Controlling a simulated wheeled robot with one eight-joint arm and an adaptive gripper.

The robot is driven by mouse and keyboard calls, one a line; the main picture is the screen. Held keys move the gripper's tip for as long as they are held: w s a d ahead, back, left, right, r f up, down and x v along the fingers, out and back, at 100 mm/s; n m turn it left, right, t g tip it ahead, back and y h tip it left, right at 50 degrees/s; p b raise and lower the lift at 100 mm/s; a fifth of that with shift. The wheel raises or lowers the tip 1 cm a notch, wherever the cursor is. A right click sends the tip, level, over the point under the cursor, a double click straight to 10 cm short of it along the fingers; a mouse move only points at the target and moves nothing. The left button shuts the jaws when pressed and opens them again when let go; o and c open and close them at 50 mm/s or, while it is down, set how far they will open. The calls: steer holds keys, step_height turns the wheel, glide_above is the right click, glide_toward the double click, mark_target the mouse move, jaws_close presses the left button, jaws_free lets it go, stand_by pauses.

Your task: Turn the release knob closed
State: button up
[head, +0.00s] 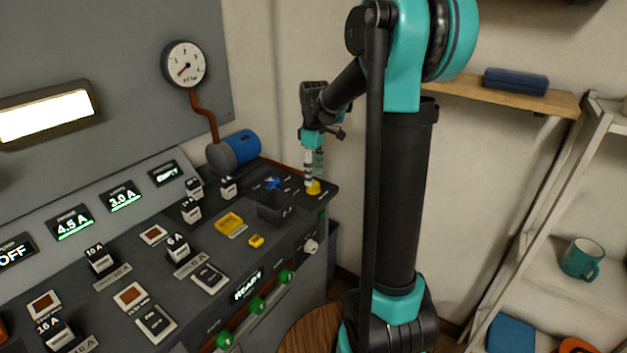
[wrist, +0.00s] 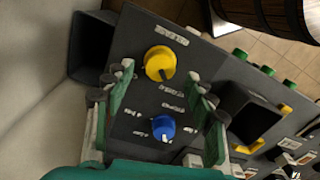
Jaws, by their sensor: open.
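A yellow round knob (head: 314,188) sits near the right end of the sloping console, and a blue knob (head: 273,183) sits to its left. The wrist view shows the yellow knob (wrist: 159,62) with a dark mark on its lower right edge, and the blue knob (wrist: 163,127) with a white mark. Their small labels are too blurred to read, so I cannot tell which is the release knob. My gripper (head: 313,172) points down over the yellow knob. In the wrist view my gripper (wrist: 167,82) is open, its fingers on either side of the knobs, holding nothing.
A dark open box (head: 275,207) stands on the console beside the knobs. A blue cylinder (head: 238,149) with a copper pipe up to a gauge (head: 184,65) is behind. A shelf rack (head: 540,230) stands right.

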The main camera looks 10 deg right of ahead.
mark_target(314, 182)
step_height(314, 182, up, 9)
stand_by(0.3)
steer(key=shift+w+d, duration=0.1)
steer(key=s+d+f+m+t, duration=0.2)
steer(key=s+f+m, duration=0.3)
steer(key=s+f, duration=0.4)
steer(key=s+d+f+m+t, duration=0.1)
steer(key=s+f+m+t, duration=0.1)
steer(key=s+f+m, duration=0.4)
steer(key=s+f, duration=0.4)
steer(key=s, duration=0.4)
steer(key=shift+s+d+t, duration=0.2)
steer(key=shift+d+t, duration=0.1)
steer(key=shift+d, duration=0.1)
